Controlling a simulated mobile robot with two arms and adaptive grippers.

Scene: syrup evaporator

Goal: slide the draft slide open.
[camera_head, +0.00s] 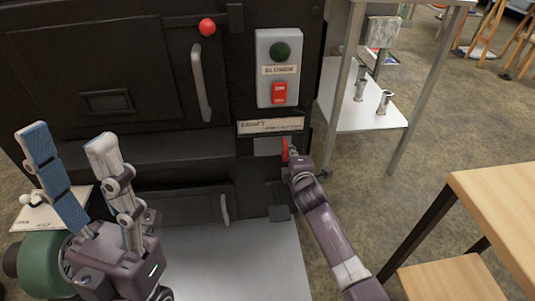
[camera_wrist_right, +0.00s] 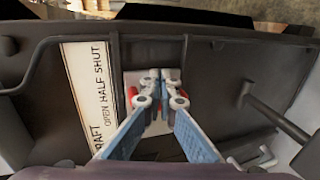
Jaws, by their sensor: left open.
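The draft slide is a light plate (camera_head: 268,146) with an upright red handle (camera_head: 285,149), low on the black evaporator front below the "DRAFT" label (camera_head: 270,125). My right gripper (camera_head: 292,160) is at the handle. In the right wrist view my right gripper (camera_wrist_right: 160,82) has its fingertips close together in front of the plate (camera_wrist_right: 158,128). Red of the handle (camera_wrist_right: 132,95) shows on both outer sides of the fingers. I cannot tell whether they pinch it. The label (camera_wrist_right: 93,90) reads open, half, shut. My left gripper (camera_head: 68,145) is open and empty at the left.
A blower switch box (camera_head: 278,68) with a green and a red button is above the label. A door handle (camera_head: 201,82) and red knob (camera_head: 207,27) are left of it. A metal rack (camera_head: 365,118) stands right, a wooden table (camera_head: 500,205) at the right front.

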